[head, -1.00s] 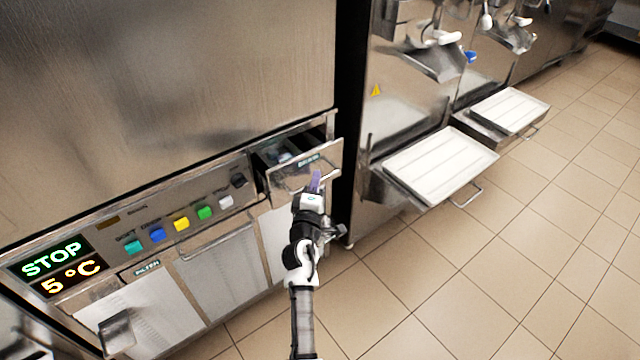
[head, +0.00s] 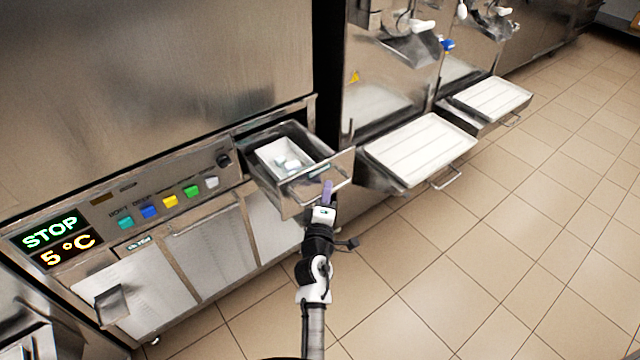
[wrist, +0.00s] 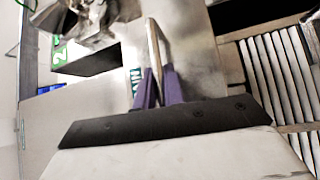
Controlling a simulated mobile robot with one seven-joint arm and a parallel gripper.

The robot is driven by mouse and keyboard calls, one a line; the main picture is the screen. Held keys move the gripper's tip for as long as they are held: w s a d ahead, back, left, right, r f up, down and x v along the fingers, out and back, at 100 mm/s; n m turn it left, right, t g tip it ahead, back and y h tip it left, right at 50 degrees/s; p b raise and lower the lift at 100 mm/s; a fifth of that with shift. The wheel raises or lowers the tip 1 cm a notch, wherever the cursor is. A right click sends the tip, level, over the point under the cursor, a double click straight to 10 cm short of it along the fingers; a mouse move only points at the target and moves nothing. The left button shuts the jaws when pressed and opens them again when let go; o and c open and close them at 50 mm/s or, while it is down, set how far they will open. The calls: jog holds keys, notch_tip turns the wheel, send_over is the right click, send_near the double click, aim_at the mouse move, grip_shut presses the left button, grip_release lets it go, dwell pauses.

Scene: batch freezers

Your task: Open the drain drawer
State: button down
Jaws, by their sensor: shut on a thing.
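The drain drawer (head: 284,202) is a metal drawer at the right end of the machine's control panel. It stands well out from the front, and a white tray (head: 270,155) with small pale items shows inside. My gripper (head: 327,188) has purple fingers and is shut on the bar handle of the drawer front. In the wrist view the purple fingers (wrist: 159,88) close around the handle bar (wrist: 155,50) in front of the drawer's metal face. The fingers hide part of the handle.
Coloured buttons (head: 170,201) and a display (head: 55,245) reading STOP and 5 °C are left of the drawer. Neighbouring machines at the right have white trays (head: 420,147) jutting out. The tiled floor (head: 450,250) at the right and front is clear.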

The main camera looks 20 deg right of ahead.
jog(key=shift+s+d, duration=0.2)
jog(key=shift+s, duration=0.3)
jog(key=shift+s+d, duration=0.15)
jog(key=shift+s, duration=0.35)
jog(key=c, duration=1.5)
grip_release()
jog(key=shift+s+a+f, duration=0.1)
